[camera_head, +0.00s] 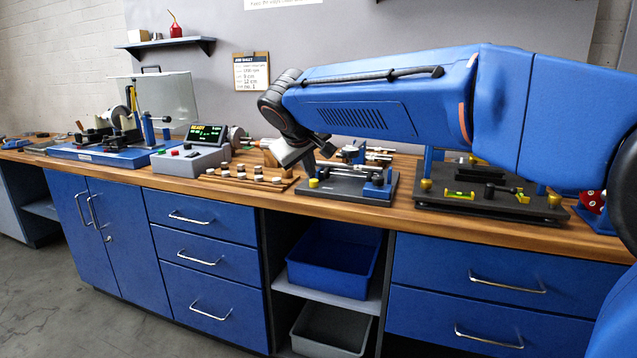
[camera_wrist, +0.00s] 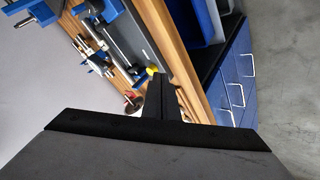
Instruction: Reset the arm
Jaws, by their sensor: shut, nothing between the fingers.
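My blue arm (camera_head: 390,95) reaches in from the right across the workbench, its dark wrist joint bent downward. My gripper (camera_head: 325,149) hangs at the end, in front of the bench fixtures and seemingly above the worktop. In the wrist view the two black fingers of my gripper (camera_wrist: 158,88) are together, with nothing between them. The bench's wooden edge shows past the fingertips.
A grey fixture plate (camera_head: 345,184) with a yellow knob lies below my gripper. A control box with a green display (camera_head: 207,136), a row of small weights (camera_head: 250,175) and a blue-based balancing machine (camera_head: 110,150) stand left. A dark levelling plate (camera_head: 490,205) is right.

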